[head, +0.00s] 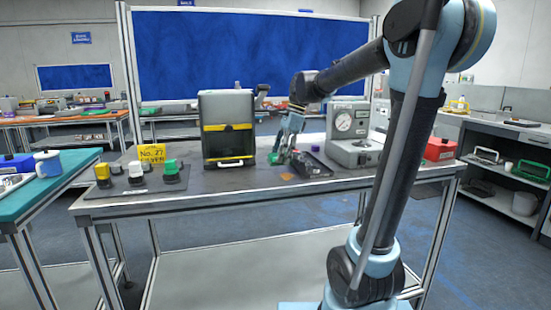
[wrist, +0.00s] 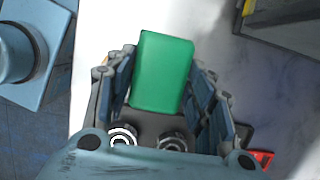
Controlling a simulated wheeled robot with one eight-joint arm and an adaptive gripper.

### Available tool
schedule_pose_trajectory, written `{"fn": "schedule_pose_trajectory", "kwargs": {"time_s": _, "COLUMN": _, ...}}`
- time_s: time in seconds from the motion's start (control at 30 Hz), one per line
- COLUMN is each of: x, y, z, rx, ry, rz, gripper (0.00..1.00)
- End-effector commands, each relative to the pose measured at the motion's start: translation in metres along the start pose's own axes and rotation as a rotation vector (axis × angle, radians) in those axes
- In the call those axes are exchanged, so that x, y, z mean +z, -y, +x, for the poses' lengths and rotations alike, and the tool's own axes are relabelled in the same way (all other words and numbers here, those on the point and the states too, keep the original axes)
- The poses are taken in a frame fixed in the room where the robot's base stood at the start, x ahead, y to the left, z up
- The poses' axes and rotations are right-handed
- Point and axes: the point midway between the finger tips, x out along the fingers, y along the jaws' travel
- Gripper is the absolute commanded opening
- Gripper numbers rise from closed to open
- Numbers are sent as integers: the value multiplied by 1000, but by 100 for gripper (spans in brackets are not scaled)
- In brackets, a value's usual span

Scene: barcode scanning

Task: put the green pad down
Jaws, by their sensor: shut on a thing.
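The green pad (wrist: 162,72) is a plain green block. In the wrist view it sits between the two fingers of my gripper (wrist: 163,88), which is shut on it. In the head view my gripper (head: 282,150) points down over the table (head: 225,189), right of the black and yellow cabinet. The green pad (head: 276,158) shows there only as a small patch of green at the fingers. I cannot tell whether its underside touches anything.
A grey device with a round dial (head: 350,135) stands right of my gripper, with dark clutter (head: 312,162) between. The cabinet (head: 227,128) stands close on the left. Yellow-, white- and green-topped black pieces (head: 136,172) stand at the table's left beside a yellow sign (head: 152,154). The front strip is mostly clear.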

Motion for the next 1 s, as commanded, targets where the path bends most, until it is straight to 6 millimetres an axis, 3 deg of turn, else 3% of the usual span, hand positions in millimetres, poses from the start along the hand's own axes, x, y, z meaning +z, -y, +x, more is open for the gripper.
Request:
{"fn": "schedule_pose_trajectory", "kwargs": {"time_s": 0.5, "x": 0, "y": 82, "z": 0, "rx": 0, "ry": 0, "rz": 0, "gripper": 11}}
{"fn": "schedule_pose_trajectory", "kwargs": {"time_s": 0.77, "x": -2, "y": 91, "z": 4, "rx": 0, "ry": 0, "rz": 0, "gripper": 11}}
{"fn": "schedule_pose_trajectory", "kwargs": {"time_s": 1.0, "x": -11, "y": 91, "z": 30, "rx": 0, "ry": 0, "rz": 2, "gripper": 11}}
